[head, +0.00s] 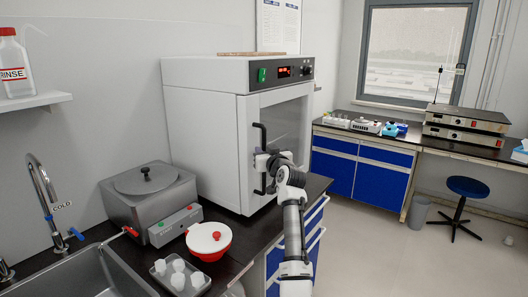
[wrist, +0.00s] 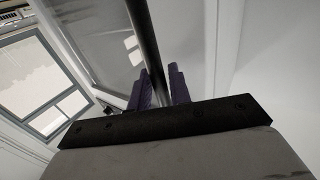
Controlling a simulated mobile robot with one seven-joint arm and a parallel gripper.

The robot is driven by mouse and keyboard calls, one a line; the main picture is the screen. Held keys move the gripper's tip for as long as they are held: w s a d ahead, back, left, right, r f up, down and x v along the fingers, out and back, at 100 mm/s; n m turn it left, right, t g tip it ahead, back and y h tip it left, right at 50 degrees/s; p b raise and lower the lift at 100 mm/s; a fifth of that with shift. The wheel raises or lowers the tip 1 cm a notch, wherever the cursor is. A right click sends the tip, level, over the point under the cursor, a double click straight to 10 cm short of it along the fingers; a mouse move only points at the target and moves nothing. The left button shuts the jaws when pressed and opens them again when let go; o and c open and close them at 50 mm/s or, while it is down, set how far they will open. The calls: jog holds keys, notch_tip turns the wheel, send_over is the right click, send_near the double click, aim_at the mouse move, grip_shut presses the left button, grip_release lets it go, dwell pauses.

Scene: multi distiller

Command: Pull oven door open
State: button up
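The oven (head: 205,125) is a large white cabinet on the dark counter, with a green switch and a red display on top. Its door (head: 290,125) has a glass window and looks closed against the body. A black vertical handle (head: 261,138) runs along the door's left side. My gripper (head: 262,160) is at the handle's middle. In the wrist view the handle bar (wrist: 145,35) passes between the two purple fingers of my gripper (wrist: 160,88), which are close together around it. The exact contact is partly hidden by the gripper body.
A sink is at front left. The floor (head: 375,255) right of the counter is clear. A blue stool (head: 467,187) stands far right.

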grip_shut()
jog(key=shift+d, duration=0.1)
